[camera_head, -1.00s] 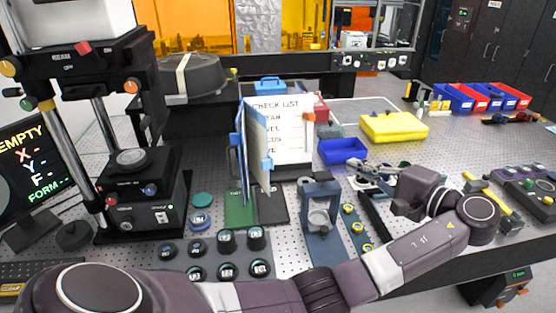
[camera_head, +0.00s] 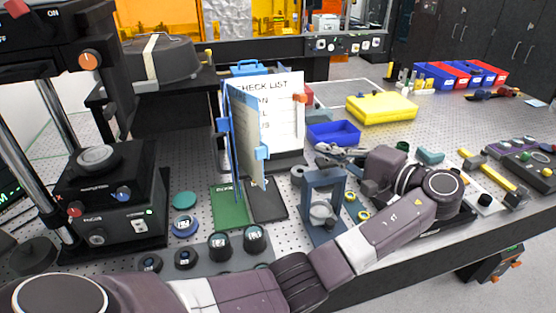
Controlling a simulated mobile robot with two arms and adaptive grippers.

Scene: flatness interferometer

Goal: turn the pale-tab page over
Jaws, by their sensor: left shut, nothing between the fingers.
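An upright flip chart headed "CHECK LIST" (camera_head: 283,108) stands left of centre. A page (camera_head: 246,138) at its left stands out edge-on from the stack, with a pale blue tab (camera_head: 262,152) on its near edge. An orange-red tab (camera_head: 300,98) sits on the right edge of the white sheet. My left gripper (camera_head: 324,151) is to the right of the chart, apart from the page and its tab. It is shut and empty, its fingers small and partly lost against the bench clutter. My right gripper is not in view.
A blue bin (camera_head: 334,133) lies behind my left gripper, and a blue-grey stand (camera_head: 322,205) is just in front of it. Green (camera_head: 230,206) and black (camera_head: 268,200) pads lie before the chart. A yellow case (camera_head: 381,108) is farther back.

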